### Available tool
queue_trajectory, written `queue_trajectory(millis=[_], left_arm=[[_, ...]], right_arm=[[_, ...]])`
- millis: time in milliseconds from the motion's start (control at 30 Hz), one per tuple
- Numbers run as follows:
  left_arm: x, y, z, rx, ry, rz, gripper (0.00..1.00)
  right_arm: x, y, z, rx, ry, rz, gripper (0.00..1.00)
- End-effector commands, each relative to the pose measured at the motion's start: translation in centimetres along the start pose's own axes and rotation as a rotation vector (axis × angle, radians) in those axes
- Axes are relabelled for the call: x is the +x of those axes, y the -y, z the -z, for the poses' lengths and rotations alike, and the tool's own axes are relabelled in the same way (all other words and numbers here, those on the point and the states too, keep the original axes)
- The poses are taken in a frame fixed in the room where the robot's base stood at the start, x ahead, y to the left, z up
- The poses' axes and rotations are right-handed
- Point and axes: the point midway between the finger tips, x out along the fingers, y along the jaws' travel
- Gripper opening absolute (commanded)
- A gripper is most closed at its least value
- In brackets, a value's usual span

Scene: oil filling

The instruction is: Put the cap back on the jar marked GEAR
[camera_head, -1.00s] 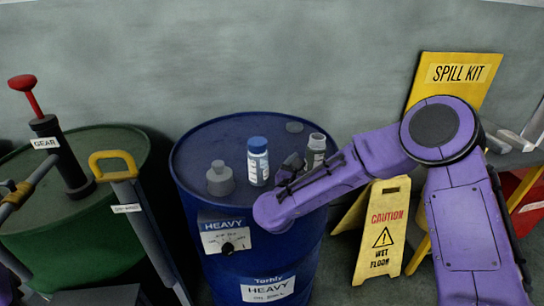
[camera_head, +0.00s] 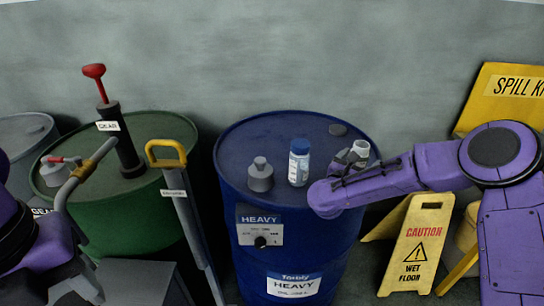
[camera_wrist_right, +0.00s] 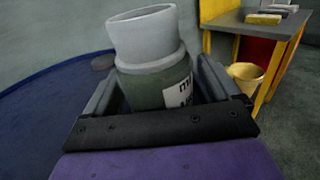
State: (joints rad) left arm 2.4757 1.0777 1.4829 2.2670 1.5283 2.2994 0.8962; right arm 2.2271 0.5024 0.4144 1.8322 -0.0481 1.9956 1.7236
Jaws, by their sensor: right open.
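A jar with a pale grey top (camera_head: 360,153) stands at the right side of the blue drum's lid. In the right wrist view the jar's dark green body (camera_wrist_right: 155,86) shows part of a white label, whose word I cannot read. Its pale grey top piece (camera_wrist_right: 142,36) looks slightly tilted; I cannot tell whether it is a cap or a neck. My right gripper (camera_head: 346,166) is open, its fingers on both sides of the jar body. A blue-capped jar (camera_head: 299,163) stands to the left. My left gripper (camera_head: 82,284) is at the lower left, partly out of frame, its jaws unclear.
A grey stepped piece (camera_head: 260,176) and a flat dark disc (camera_head: 338,130) are on the blue drum (camera_head: 235,150). A green drum (camera_head: 130,205) holds a red-handled pump marked GEAR (camera_head: 124,140). A yellow-handled tool (camera_head: 176,185) stands between the drums. A caution sign (camera_head: 418,242) is at right.

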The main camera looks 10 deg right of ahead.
Motion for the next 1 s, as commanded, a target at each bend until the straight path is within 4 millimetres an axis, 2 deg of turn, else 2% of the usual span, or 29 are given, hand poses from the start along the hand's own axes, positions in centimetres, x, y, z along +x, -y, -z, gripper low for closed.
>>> queue_trajectory(millis=[67,100,267,300,333,367,767,1000], left_arm=[[0.0,0.0,0.0,0.0,0.0,0.0,0.22],[0.0,0.0,0.0,0.0,0.0,0.0,0.22],[0.0,0.0,0.0,0.0,0.0,0.0,0.22],[0.0,0.0,0.0,0.0,0.0,0.0,0.22],[0.0,0.0,0.0,0.0,0.0,0.0,0.22],[0.0,0.0,0.0,0.0,0.0,0.0,0.22],[0.1,0.0,0.0,0.0,0.0,0.0,0.22],[0.6,0.0,0.0,0.0,0.0,0.0,0.22]], right_arm=[[0.0,0.0,0.0,0.0,0.0,0.0,0.9],[0.0,0.0,0.0,0.0,0.0,0.0,0.83],[0.0,0.0,0.0,0.0,0.0,0.0,0.31],[0.0,0.0,0.0,0.0,0.0,0.0,0.26],[0.0,0.0,-0.1,0.001,0.001,0.0,0.26],[0.0,0.0,-0.1,0.001,0.001,0.0,0.2],[0.0,0.0,-0.5,0.002,0.001,0.0,0.2],[0.0,-0.1,-1.8,0.003,0.002,-0.001,0.2]])
